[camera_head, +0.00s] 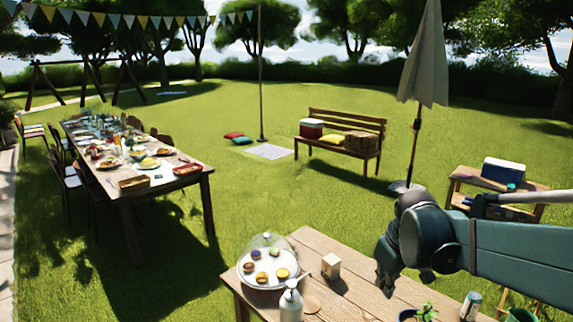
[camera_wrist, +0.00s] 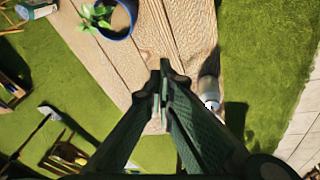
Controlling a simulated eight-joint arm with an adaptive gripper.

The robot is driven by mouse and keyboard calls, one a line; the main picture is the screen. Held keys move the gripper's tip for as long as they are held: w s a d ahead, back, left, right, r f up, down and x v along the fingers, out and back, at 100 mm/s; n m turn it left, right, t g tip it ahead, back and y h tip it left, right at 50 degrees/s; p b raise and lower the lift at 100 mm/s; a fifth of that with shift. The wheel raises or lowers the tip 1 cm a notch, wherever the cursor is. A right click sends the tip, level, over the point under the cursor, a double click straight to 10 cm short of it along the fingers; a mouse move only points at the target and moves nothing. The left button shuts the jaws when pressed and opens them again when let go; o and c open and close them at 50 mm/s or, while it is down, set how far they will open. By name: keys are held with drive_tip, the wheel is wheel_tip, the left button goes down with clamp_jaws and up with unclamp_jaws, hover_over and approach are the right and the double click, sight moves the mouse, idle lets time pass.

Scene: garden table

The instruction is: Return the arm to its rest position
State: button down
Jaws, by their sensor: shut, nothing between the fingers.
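My gripper (camera_head: 385,284) hangs at the lower right of the head view, over the back edge of the near wooden table (camera_head: 350,302). Its fingers point down. In the wrist view the two dark green fingers (camera_wrist: 165,72) meet at their tips, with nothing between them. My forearm reaches in from the right edge. How far the fingertips are above the table is hard to tell.
On the near table are a domed plate of small cakes (camera_head: 253,281), a white bottle (camera_head: 291,303), a pale block (camera_head: 330,266), a potted plant (camera_wrist: 120,14) and a can (camera_head: 470,305). Behind are grass, a laid dining table (camera_head: 125,196), bench (camera_head: 347,149) and closed parasol (camera_head: 425,60).

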drive_tip(key=s+a+m+t, duration=0.2)
drive_tip(key=s, duration=0.7)
drive_tip(key=s+a+r+m+t, duration=0.1)
drive_tip(key=s+a+m, duration=0.1)
drive_tip(key=s, duration=0.7)
drive_tip(key=shift+a+r+m+t, duration=0.15)
drive_tip(key=shift+a+m+t, duration=0.25)
drive_tip(key=shift+a, duration=0.25)
drive_tip(key=c, duration=3.1)
unclamp_jaws()
drive_tip(key=shift+s, duration=0.1)
drive_tip(key=shift+c, duration=0.2)
drive_tip(key=o, duration=1.4)
drive_tip(key=shift+o, duration=0.3)
drive_tip(key=shift+d+f+n+b, duration=0.2)
drive_tip(key=shift+f+n+b, duration=0.2)
drive_tip(key=shift+f, duration=0.35)
drive_tip(key=s+d+f+n+g+h+b, duration=0.1)
drive_tip(key=d+f+n+g+h+b, duration=0.3)
drive_tip(key=f+n, duration=0.4)
drive_tip(key=d+f+n+g+h+b, duration=0.4)
drive_tip(key=d+f+n+h+b, duration=0.3)
drive_tip(key=f, duration=0.6)
drive_tip(key=shift+s+d+n+h+b, duration=0.2)
drive_tip(key=shift+s+n+h+b, duration=0.15)
drive_tip(key=shift+n+h+b, duration=0.65)
